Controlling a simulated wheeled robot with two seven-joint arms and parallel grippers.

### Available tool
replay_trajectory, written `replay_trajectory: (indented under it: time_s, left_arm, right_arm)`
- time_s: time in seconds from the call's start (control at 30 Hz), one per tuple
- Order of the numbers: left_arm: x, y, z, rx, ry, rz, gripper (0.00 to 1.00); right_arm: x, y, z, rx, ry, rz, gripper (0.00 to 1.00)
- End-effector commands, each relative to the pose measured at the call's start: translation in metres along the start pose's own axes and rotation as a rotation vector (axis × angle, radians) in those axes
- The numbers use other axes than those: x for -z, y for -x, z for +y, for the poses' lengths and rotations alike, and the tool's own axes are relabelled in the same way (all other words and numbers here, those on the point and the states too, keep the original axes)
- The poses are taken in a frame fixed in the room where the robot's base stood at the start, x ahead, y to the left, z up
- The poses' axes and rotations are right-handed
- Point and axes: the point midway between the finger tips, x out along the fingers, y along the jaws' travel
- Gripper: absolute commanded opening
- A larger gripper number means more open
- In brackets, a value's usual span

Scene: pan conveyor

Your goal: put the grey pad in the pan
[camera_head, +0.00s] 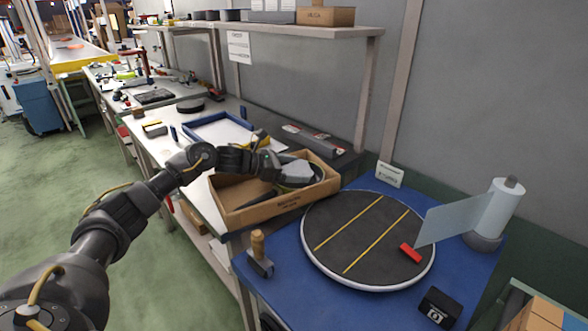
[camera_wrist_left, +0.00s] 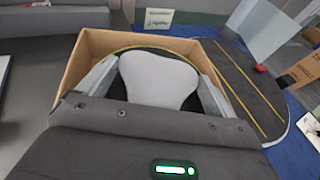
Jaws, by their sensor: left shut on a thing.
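My left gripper (camera_head: 278,166) is shut on the grey pad (camera_head: 297,171), a light grey flat piece. The pad (camera_wrist_left: 158,78) fills the space between both fingers in the left wrist view. The gripper and pad are over the open cardboard box (camera_head: 275,208). A dark round pan with a thin yellowish rim (camera_wrist_left: 197,58) lies in the box beneath the pad, partly hidden by pad and fingers. I cannot tell whether the pad touches the pan. My right gripper is not in view.
Right of the box, a round black turntable (camera_head: 345,232) with yellow lines stands on a blue table (camera_head: 290,296). A wooden-handled tool (camera_head: 259,254) stands in front. A blue-rimmed tray (camera_head: 190,124) is behind the box.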

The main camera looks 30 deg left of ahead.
Motion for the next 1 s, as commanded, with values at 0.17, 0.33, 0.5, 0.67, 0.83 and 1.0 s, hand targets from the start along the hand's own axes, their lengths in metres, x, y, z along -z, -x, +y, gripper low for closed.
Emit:
replay_trajectory:
  time_s: [0.17, 0.33, 0.5, 0.67, 0.83, 1.0]
  left_arm:
    - [0.003, -0.001, -0.001, 0.001, 0.001, 0.001, 0.71]
    - [0.003, -0.001, -0.001, 0.002, 0.001, 0.001, 0.71]
    - [0.003, -0.001, -0.001, 0.002, 0.001, 0.001, 0.95]
    - [0.003, -0.002, -0.001, 0.002, 0.001, 0.001, 1.0]
    - [0.004, 0.003, 0.0, 0.001, 0.001, 0.001, 1.0]
    - [0.005, 0.027, 0.0, -0.001, -0.001, 0.002, 1.0]
  right_arm:
    - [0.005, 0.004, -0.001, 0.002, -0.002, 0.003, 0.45]
    - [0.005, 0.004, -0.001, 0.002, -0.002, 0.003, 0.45]
    - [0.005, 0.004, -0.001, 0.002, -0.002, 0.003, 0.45]
    - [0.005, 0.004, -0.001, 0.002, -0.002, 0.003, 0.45]
    - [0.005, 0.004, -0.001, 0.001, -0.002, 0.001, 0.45]
    - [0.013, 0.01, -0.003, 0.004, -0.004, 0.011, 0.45]
